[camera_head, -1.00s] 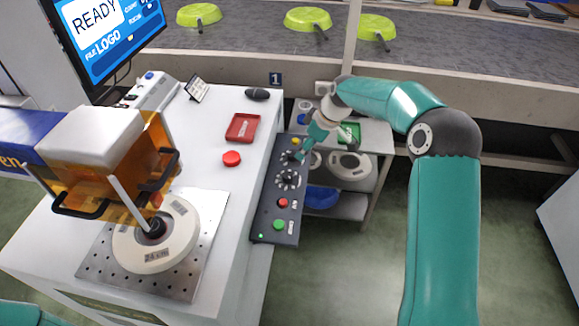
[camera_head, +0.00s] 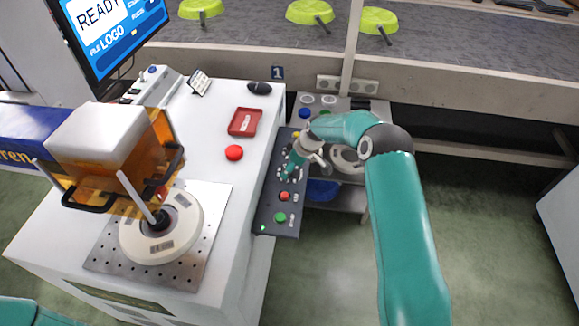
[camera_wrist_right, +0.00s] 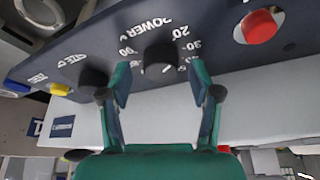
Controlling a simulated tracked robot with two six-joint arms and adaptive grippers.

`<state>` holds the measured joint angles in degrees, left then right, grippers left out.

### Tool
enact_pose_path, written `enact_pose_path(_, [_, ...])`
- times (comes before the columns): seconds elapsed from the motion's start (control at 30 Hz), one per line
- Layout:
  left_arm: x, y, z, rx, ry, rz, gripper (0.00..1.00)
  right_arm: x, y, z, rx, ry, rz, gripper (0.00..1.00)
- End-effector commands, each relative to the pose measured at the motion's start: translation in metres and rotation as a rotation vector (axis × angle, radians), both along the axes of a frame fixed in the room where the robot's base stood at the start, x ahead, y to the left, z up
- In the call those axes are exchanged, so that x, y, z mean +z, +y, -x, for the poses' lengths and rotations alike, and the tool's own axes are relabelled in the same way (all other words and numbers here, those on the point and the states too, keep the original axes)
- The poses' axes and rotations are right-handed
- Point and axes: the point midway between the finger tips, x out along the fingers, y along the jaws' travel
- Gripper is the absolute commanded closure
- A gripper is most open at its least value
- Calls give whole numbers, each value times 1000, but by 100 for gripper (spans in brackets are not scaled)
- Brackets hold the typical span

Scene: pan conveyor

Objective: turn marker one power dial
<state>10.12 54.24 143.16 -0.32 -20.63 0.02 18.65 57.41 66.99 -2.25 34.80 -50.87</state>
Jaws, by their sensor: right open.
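The dark control panel (camera_head: 263,218) runs along the right side of the white bench. The black dial marked POWER (camera_wrist_right: 160,57) shows in the right wrist view, with white numbers around it. My right gripper (camera_wrist_right: 160,82) is open, its two green fingers on either side of this dial; I cannot tell whether they touch it. In the head view my right gripper (camera_head: 292,168) covers most of the dial area on the panel. A second black dial (camera_wrist_right: 93,78) sits to the left in the wrist view. My left gripper is not in view.
A red button (camera_head: 285,196) and a green button (camera_head: 280,217) are on the panel; the red button (camera_wrist_right: 259,26) is also near in the wrist view. An orange-covered marking head (camera_head: 115,150) stands over a white disc (camera_head: 160,247). A shelf stands right of the panel.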

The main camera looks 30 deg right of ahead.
Motion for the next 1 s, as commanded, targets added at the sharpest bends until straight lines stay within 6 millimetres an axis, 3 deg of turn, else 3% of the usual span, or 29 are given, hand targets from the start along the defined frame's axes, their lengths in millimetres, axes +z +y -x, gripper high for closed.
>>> enact_pose_path(0.4, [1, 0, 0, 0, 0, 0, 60, -7, 1, -2, -1, -1, 0, 39])
enact_pose_path(0.73, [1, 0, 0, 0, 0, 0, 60, -7, 1, -2, -1, -1, 0, 94])
enact_pose_path(1.0, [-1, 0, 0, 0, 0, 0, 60, -7, 1, -3, -20, -2, 0, 97])
